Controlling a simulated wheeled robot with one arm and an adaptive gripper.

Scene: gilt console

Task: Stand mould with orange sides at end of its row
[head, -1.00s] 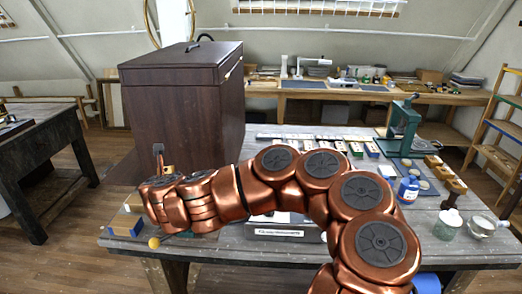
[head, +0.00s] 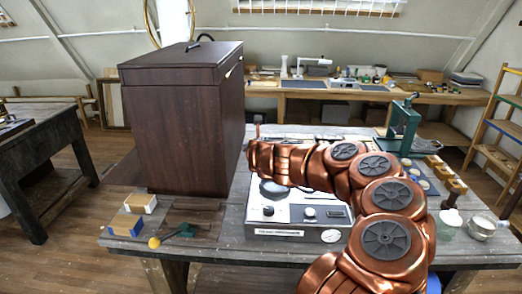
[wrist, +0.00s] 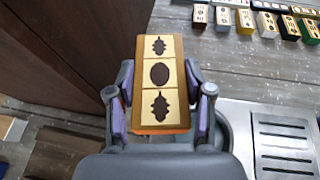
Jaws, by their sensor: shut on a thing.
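The mould with orange sides (wrist: 160,85) is between the fingers of my gripper (wrist: 163,112) in the wrist view. Its pale top has three dark shapes, two leaf-like and one oval, in a tan frame. Orange shows at its near end. In the head view my gripper (head: 258,150) is in front of the dark cabinet's right edge, and the mould is mostly hidden. The row of moulds (wrist: 245,19) stands at the upper right of the wrist view, apart from the held mould. My arm hides most of that row in the head view.
The dark wooden cabinet (head: 180,125) stands close at the left. A metal-topped appliance (head: 300,213) with knobs is below my arm. Two blocks (head: 140,203) (head: 125,226) lie at the table's front left. A green press (head: 403,128) stands at the right. Bare tabletop lies before the row.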

